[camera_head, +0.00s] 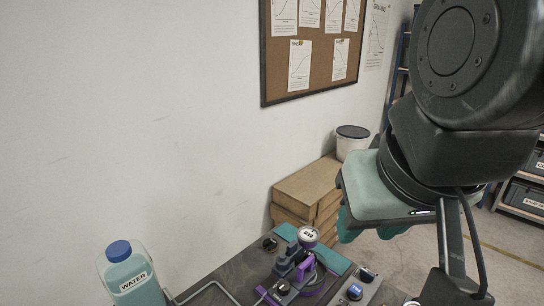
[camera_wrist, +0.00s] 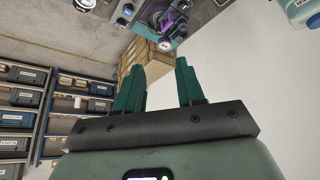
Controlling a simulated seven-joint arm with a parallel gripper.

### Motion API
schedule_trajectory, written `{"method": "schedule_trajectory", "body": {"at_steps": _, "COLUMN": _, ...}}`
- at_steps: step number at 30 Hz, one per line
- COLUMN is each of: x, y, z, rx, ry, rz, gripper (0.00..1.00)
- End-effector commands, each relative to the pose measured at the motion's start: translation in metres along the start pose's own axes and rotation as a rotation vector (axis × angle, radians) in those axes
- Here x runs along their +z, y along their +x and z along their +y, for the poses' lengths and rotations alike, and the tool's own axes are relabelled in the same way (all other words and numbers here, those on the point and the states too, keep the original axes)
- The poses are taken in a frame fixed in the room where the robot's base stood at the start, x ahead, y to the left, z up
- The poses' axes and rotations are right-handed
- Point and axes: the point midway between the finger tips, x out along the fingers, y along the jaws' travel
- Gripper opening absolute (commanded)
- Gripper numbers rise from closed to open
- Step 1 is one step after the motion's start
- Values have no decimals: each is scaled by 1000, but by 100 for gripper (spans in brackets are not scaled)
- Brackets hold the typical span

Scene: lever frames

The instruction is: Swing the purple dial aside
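A purple part (camera_head: 306,269), apparently the dial, sits on a dark fixture on the bench at the bottom centre of the head view. A round white-faced gauge (camera_head: 308,235) stands just behind it. Purple also shows on the fixture at the top of the wrist view (camera_wrist: 179,27); the dial's exact outline is too small to tell. My gripper (camera_wrist: 158,80) is open, its two teal fingers well apart with nothing held between them. In the head view it hangs to the right of the fixture and above the bench, clear of the purple part; its fingers are partly hidden there.
A water bottle (camera_head: 132,275) with a blue cap stands left of the fixture. Dark and blue knobs (camera_head: 355,291) sit on the bench to the right. Cardboard boxes (camera_head: 305,190) and a white bucket (camera_head: 351,141) stand behind. Shelves with bins (camera_wrist: 75,104) are farther off.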

Motion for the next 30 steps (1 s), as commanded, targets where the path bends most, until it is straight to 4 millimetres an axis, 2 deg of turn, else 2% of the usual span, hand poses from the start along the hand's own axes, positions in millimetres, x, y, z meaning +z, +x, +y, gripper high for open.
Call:
{"method": "schedule_trajectory", "body": {"at_steps": 14, "x": -1, "y": 0, "z": 0, "rx": 0, "ry": 3, "rz": -3, "gripper": 40}}
{"method": "schedule_trajectory", "body": {"at_steps": 19, "x": -22, "y": 11, "z": -2, "rx": -5, "ry": 75, "rz": -53, "gripper": 40}}
{"method": "schedule_trajectory", "body": {"at_steps": 23, "x": -55, "y": 35, "z": -7, "rx": -1, "ry": 201, "rz": -134, "gripper": 40}}
{"method": "schedule_trajectory", "body": {"at_steps": 26, "x": -80, "y": 62, "z": -12, "rx": 12, "ry": 312, "rz": -200, "gripper": 40}}
{"method": "schedule_trajectory", "body": {"at_steps": 30, "x": -110, "y": 109, "z": -20, "rx": 47, "ry": 463, "rz": -289, "gripper": 40}}
